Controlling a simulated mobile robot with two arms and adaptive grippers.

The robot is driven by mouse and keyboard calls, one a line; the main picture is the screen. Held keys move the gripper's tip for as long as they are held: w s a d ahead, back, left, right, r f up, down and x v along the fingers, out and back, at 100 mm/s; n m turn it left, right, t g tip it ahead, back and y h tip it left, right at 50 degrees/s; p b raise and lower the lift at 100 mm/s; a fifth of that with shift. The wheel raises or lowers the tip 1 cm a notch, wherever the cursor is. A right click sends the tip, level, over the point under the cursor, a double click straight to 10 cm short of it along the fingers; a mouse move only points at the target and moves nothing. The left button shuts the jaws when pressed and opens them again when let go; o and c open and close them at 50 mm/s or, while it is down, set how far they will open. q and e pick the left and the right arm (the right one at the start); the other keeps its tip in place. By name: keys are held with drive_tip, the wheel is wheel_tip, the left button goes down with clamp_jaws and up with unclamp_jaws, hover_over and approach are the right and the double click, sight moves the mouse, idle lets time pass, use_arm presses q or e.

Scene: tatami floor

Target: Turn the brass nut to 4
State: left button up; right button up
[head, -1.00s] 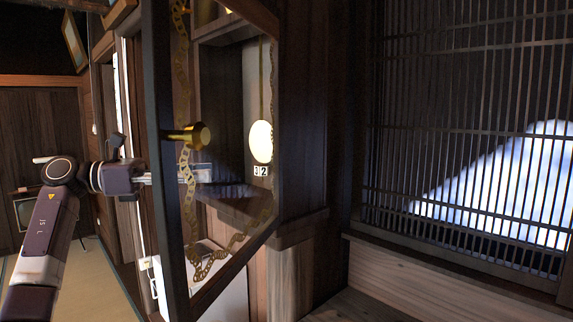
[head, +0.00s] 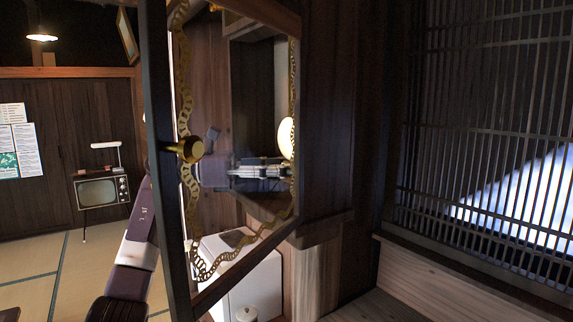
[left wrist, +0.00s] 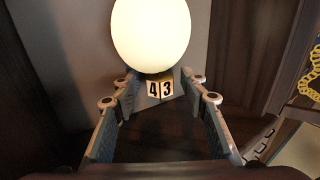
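The numbered nut (left wrist: 172,92) hangs just below the pale round pendulum disc (left wrist: 152,33) in the left wrist view. Its white labels 4 and 3 face the camera, with 4 on the left and 3 on the right. My left gripper (left wrist: 158,88) has its fingers apart, one on each side of the nut; I cannot tell whether they touch it. In the head view the left gripper (head: 258,172) shows through the door's glass, just below and left of the disc (head: 286,138). The nut is not readable there. My right gripper is not in view.
The framed glass door (head: 163,230) with a brass knob (head: 190,149) and gold chain pattern stands open between the head camera and my left gripper. A white box (head: 262,285) is below. A wooden lattice (head: 480,130) is at right, an old television (head: 101,192) at left.

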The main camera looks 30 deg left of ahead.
use_arm(q)
drive_tip(key=shift+s+a, duration=0.1)
drive_tip(key=shift+a, duration=0.05)
clamp_jaws()
drive_tip(key=shift+f+n+t+y+b, duration=0.3)
drive_tip(key=shift+n+t+y+b, duration=0.5)
drive_tip(key=shift+b, duration=0.45)
drive_tip(key=n+t+y+b, duration=0.2)
drive_tip(key=shift+s+d+y, duration=0.15)
drive_tip(key=shift+d+y, duration=0.1)
drive_tip(key=shift+y, duration=0.05)
drive_tip(key=shift+r+n+t+y, duration=0.2)
drive_tip(key=shift+n+t+y, duration=0.55)
drive_tip(key=shift+y, duration=0.35)
drive_tip(key=n+y, duration=0.1)
drive_tip(key=t+y, duration=0.1)
drive_tip(key=n+y, duration=0.1)
drive_tip(key=shift+d+r+n+t+y, duration=0.15)
drive_tip(key=shift+d+n+t+y, duration=0.1)
drive_tip(key=shift+n+y, duration=0.15)
drive_tip(key=shift+d+n+y, duration=0.1)
drive_tip(key=shift+n+y, duration=1.65)
drive_tip(key=shift+y, duration=1.05)
drive_tip(key=shift+n+y, duration=0.3)
drive_tip(key=shift+y, duration=0.2)
